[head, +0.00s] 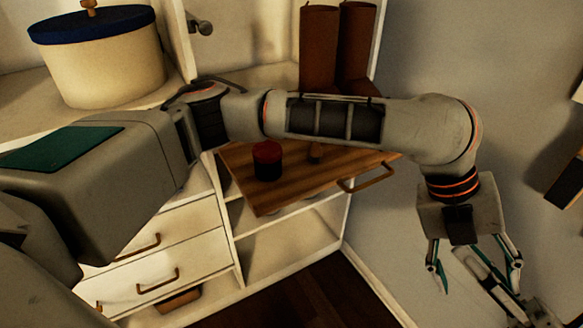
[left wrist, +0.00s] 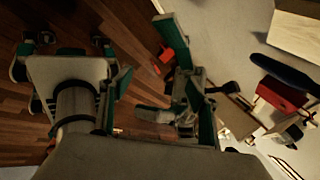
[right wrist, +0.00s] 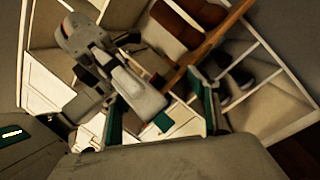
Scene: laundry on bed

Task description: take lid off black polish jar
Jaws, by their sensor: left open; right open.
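A small jar (head: 267,160) with a dark body and a dark red top stands upright on a pulled-out wooden board (head: 285,193) in the head view. My left arm crosses just above and behind it in the picture. My left gripper (head: 477,272) is open and empty, pointing down at the lower right, well apart from the jar. My right gripper (right wrist: 162,112) is open in the right wrist view, with nothing clearly between its fingers. I cannot make out the jar in either wrist view.
A small brown object (head: 315,151) stands on the board near the jar. Brown boots (head: 319,48) stand on the shelf behind. A cream round box (head: 102,62) with a blue lid is at the upper left. White drawers (head: 160,252) are below. The board's handle (head: 368,179) sticks out.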

